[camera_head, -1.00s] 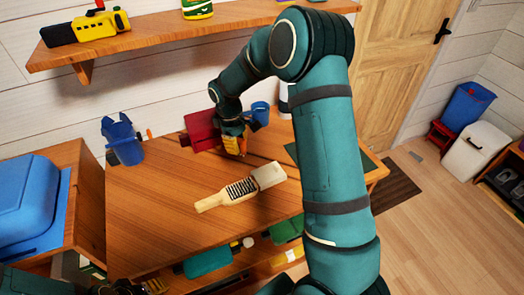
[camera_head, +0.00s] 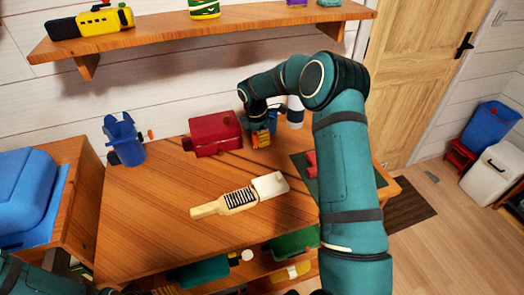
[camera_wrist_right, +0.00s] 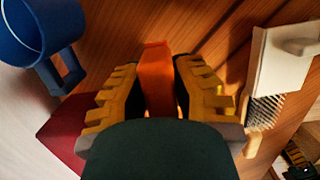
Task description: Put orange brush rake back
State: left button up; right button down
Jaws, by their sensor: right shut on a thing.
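My right gripper (camera_head: 261,138) is low over the back of the wooden table (camera_head: 150,215), just right of a red box (camera_head: 214,134). In the right wrist view its yellow ridged fingers (camera_wrist_right: 154,70) are shut on an orange piece (camera_wrist_right: 156,75), which I take for the orange brush rake. Its lower end is hidden by the gripper, and I cannot tell if it touches the table. Of my left arm, only dark parts show at the lower left of the head view; its jaws are not clear.
A brush with a wooden handle (camera_head: 238,200) lies mid-table. A blue mug (camera_wrist_right: 38,35) is beside the gripper in the wrist view. A blue item (camera_head: 124,138) stands at the table's back left. A shelf (camera_head: 210,30) hangs above. The table's front left is clear.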

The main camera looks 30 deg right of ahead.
aim_at(262, 156)
jog(key=shift+f+b, duration=0.4)
jog(key=shift+f, duration=2.2)
jog(key=shift+f, duration=0.1)
jog(key=c, duration=0.9)
grip_release()
jog(key=shift+c, duration=0.2)
jog(key=r, duration=0.4)
jog(key=a+r+p, duration=0.1)
jog(key=r, duration=0.3)
jog(key=r+p, duration=0.1)
jog(key=r, duration=0.3)
jog(key=shift+w+a, duration=0.15)
jog(key=shift+a, duration=0.25)
